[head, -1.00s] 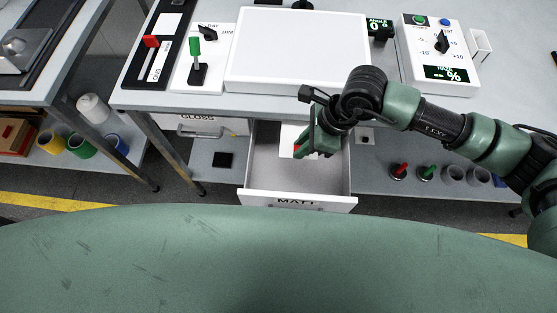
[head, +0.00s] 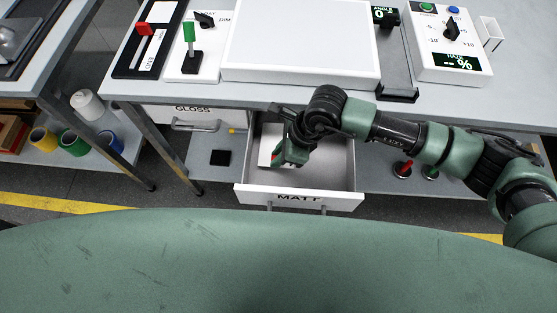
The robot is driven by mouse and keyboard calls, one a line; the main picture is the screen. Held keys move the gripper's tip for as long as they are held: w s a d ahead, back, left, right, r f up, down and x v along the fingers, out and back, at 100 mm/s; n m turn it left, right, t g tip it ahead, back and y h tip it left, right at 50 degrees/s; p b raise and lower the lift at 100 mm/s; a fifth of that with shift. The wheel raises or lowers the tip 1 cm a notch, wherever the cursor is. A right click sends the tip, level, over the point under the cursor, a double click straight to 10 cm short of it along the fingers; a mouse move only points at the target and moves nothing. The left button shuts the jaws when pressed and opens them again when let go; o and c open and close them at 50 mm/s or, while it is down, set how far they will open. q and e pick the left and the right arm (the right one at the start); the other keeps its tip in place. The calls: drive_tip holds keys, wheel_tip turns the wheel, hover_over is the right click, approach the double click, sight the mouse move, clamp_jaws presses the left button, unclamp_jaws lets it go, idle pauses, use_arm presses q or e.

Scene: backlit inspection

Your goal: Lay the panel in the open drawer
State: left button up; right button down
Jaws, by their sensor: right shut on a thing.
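The panel (head: 266,150) is a small pale white sheet inside the left part of the open drawer marked MATT (head: 335,190). My right gripper (head: 280,161) reaches down into the drawer and is shut on the panel at its right side. The gripper hides part of the panel, and I cannot tell whether the panel touches the drawer floor. The drawer is pulled out below the bench and looks otherwise empty. My left gripper is not in view.
A large white light box (head: 300,45) sits on the bench above the drawer. The shut GLOSS drawer (head: 195,118) is to the left. Switch boxes and a haze meter (head: 448,45) flank the light box. The right half of the open drawer is free.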

wheel_tip(320, 180, down, 2)
drive_tip(key=shift+f, duration=0.1)
drive_tip(key=c, duration=1.4)
unclamp_jaws()
drive_tip(key=shift+b, duration=0.3)
drive_tip(key=v, duration=1.2)
